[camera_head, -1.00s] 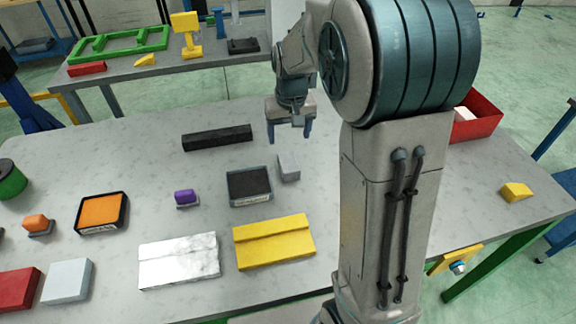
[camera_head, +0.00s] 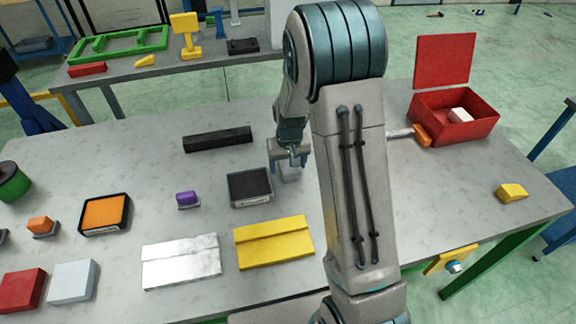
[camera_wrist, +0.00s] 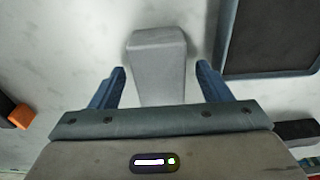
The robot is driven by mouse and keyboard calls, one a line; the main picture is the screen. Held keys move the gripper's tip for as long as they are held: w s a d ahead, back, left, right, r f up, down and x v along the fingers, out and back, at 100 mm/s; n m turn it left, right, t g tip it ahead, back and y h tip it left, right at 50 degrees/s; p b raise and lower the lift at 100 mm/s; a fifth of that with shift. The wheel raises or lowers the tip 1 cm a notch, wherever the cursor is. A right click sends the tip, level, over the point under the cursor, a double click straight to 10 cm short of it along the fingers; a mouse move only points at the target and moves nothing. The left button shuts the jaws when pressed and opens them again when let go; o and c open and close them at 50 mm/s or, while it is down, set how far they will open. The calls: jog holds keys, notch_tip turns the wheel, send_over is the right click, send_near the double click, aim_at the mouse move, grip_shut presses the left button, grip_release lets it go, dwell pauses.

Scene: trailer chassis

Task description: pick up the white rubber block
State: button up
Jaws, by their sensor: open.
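A pale grey-white block (camera_wrist: 157,60), the likely white rubber block, stands on the grey table. In the wrist view it lies between the two blue fingers of my gripper (camera_wrist: 160,75), with a gap on each side. My gripper is open and holds nothing. In the head view my gripper (camera_head: 289,158) is right over the block (camera_head: 290,174), which it partly hides. Its height above the table is hard to judge.
A black-topped pad (camera_head: 249,186) stands close beside the block; it also shows in the wrist view (camera_wrist: 272,38). A black bar (camera_head: 218,138), yellow box (camera_head: 273,242) and purple-topped stamp (camera_head: 187,199) lie nearby. An open red box (camera_head: 455,130) holds a white piece (camera_head: 461,115).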

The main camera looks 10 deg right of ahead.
jog(key=shift+f, duration=0.35)
jog(key=shift+c, duration=0.3)
grip_shut()
jog(key=shift+w+r, duration=0.1)
jog(key=shift+r, duration=0.05)
